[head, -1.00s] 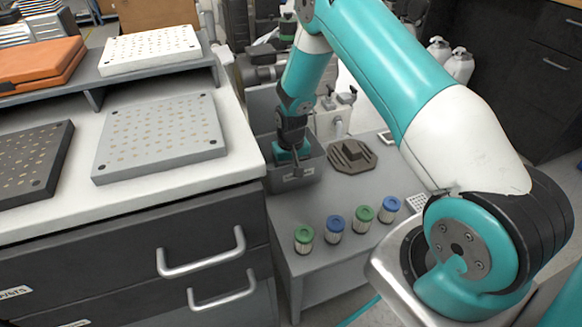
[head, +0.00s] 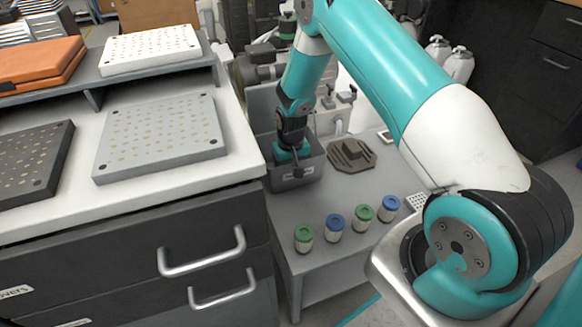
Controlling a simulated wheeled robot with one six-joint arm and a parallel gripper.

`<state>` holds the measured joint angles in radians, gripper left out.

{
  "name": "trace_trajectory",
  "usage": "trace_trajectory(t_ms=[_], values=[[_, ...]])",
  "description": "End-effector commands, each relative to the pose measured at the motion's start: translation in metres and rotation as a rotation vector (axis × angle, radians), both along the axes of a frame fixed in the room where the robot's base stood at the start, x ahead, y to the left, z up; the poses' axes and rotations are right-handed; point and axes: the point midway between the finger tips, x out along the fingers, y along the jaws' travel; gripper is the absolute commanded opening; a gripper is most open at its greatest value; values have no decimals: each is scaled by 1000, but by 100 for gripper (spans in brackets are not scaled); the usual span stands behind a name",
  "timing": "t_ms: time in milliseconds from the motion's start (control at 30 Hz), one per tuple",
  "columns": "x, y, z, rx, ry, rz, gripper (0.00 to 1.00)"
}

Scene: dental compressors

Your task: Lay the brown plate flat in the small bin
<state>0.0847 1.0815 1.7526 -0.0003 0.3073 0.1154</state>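The brown plate (head: 343,164) is eight-sided with dark slots and a raised block in its middle. It lies flat on the low grey table, just right of the small bin. The small bin (head: 300,181) is a grey open box with a label on its front. My gripper (head: 292,158) points down at the bin's opening, left of the plate and apart from it. Its fingertips are hidden by the bin and the gripper's own body, so I cannot tell whether they are open or hold anything.
Several green- and blue-capped filters (head: 335,228) stand in a row at the front of the low table (head: 325,265). A white-topped drawer cabinet (head: 225,177) with perforated plates stands close on the left. Machinery is behind the bin.

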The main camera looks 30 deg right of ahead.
Motion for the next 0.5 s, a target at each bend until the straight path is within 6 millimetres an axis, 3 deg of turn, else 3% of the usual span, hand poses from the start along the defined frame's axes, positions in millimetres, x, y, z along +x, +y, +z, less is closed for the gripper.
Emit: trace_trajectory(t_ms=[200, 233, 333, 500], values=[[0, 0, 0, 0, -1, 0, 38], [0, 0, 0, 0, -1, 0, 70], [0, 0, 0, 0, -1, 0, 93], [0, 0, 0, 0, 0, 0, 95]])
